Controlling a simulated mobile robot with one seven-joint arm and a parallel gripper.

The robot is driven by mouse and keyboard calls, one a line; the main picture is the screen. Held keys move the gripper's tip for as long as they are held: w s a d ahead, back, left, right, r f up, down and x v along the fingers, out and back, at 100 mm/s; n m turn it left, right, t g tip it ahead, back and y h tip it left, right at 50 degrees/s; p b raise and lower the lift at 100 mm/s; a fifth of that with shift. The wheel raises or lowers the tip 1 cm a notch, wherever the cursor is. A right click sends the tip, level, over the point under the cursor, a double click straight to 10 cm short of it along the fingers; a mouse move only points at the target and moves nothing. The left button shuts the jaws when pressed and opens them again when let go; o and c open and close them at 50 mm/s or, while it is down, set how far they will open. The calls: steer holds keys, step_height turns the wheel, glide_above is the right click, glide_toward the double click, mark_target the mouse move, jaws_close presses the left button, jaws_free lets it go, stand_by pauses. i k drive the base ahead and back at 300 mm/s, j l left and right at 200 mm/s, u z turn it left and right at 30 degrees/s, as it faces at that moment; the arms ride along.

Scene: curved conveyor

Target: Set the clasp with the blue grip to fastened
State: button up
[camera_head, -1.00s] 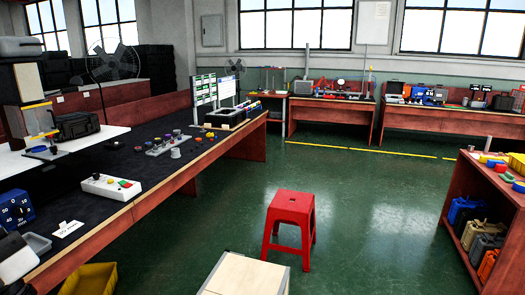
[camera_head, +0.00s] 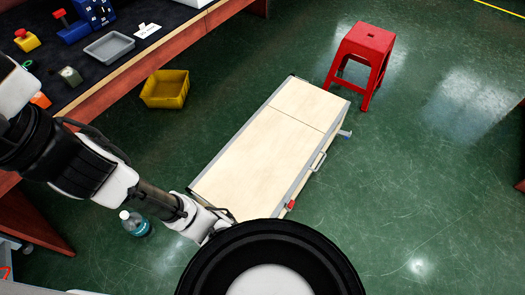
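A long pale wooden case (camera_head: 258,150) with grey metal edges lies on the green floor in the middle of the head view. The clasp with the blue grip (camera_head: 345,134) is on its right side, near the far end. It sticks out from the side wall; it is too small to tell its exact setting. A clasp with a red grip (camera_head: 291,205) is on the same side, near the close end. My arm comes in from the left and reaches the near left corner of the case. My gripper's fingers do not show.
A metal handle (camera_head: 318,161) sits between the two clasps. A red stool (camera_head: 364,45) stands just beyond the far end. A yellow bin (camera_head: 166,90) and a bottle (camera_head: 135,223) are on the floor at left, by a black-topped bench. Floor right of the case is clear.

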mark_target(347, 135)
steer(key=i+l, duration=0.2)
steer(key=l, duration=0.25)
steer(key=i+l+z, duration=0.1)
steer(key=l, duration=0.35)
steer(key=i+l, duration=0.25)
steer(key=l, duration=0.15)
steer(key=i+l+z, duration=0.1)
steer(key=l, duration=0.35)
steer(key=i+l, duration=0.35)
steer(key=i+l+z, duration=0.1)
steer(key=l, duration=0.35)
steer(key=i+l, duration=0.35)
steer(key=j, duration=0.3)
steer(key=i+j, duration=0.15)
steer(key=j, duration=0.15)
